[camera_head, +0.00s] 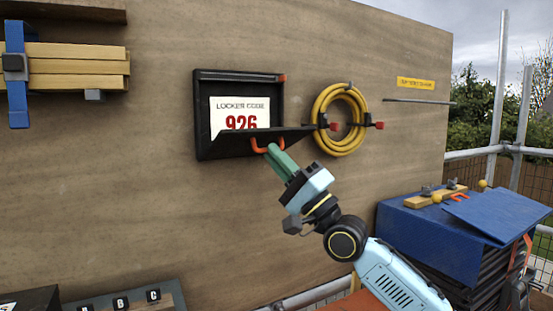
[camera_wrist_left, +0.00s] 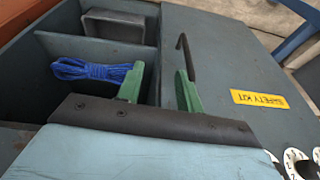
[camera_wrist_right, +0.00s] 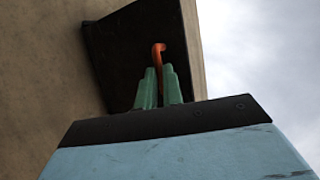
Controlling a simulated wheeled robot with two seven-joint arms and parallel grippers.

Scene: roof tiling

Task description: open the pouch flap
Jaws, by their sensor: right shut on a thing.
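The black pouch (camera_head: 202,95) hangs on the brown board in the head view. Its flap (camera_head: 292,134) is swung down and sticks out from the lower part, showing a white card (camera_head: 238,107) reading "LOCKER CODE 926", its lower edge hidden. My right gripper (camera_head: 272,151) is shut on the flap's orange pull loop (camera_head: 257,146). The right wrist view shows the loop (camera_wrist_right: 159,52) between the green fingers (camera_wrist_right: 158,74) below the dark flap (camera_wrist_right: 138,45). My left gripper (camera_wrist_left: 160,82) is open and empty above a grey box, one finger beside a dark handle (camera_wrist_left: 187,58).
A yellow coiled hose (camera_head: 322,105) hangs just right of the pouch. Strapped wooden boards (camera_head: 75,67) are at upper left. A blue-topped stack (camera_head: 430,225) stands at lower right. The grey box (camera_wrist_left: 220,55) holds a blue rope bundle (camera_wrist_left: 98,70) in a compartment.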

